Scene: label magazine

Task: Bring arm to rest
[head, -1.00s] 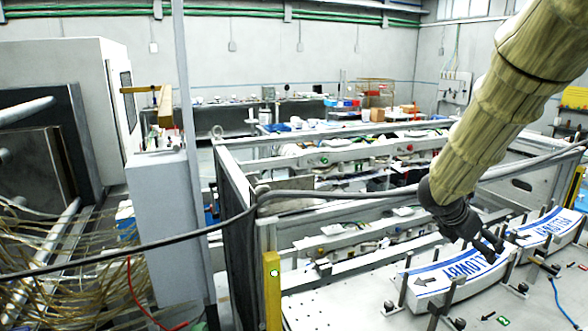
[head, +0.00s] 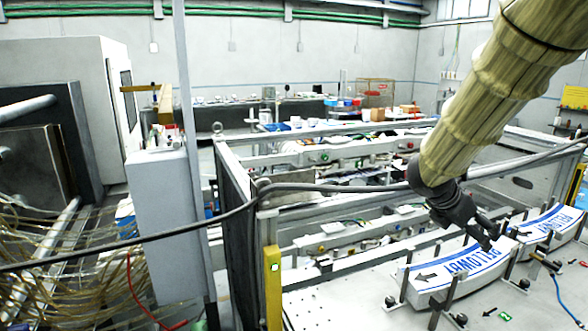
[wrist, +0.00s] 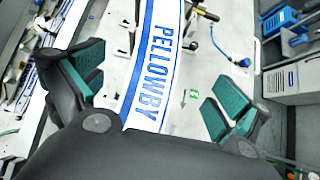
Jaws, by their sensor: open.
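My gripper (head: 490,238) is at the end of my sleeved arm at the right of the head view, above the label magazine. In the wrist view its two green-padded fingers (wrist: 155,100) stand wide apart with nothing held between them. Below lies a stack of curved white labels (head: 455,270) with blue lettering "PELLOWBY"; the lettering also shows in the wrist view (wrist: 158,65). A second label stack (head: 550,230) stands behind it to the right. The gripper hides part of the near stack's right end. I cannot tell its exact height above the stacks.
Upright posts with dark knobs (head: 390,302) surround the stacks. A machine frame with rails (head: 330,245) lies to the left. A black cable (head: 330,187) crosses the view. A grey cabinet (head: 170,215) and yellow post (head: 272,290) stand left. The plate's front is mostly clear.

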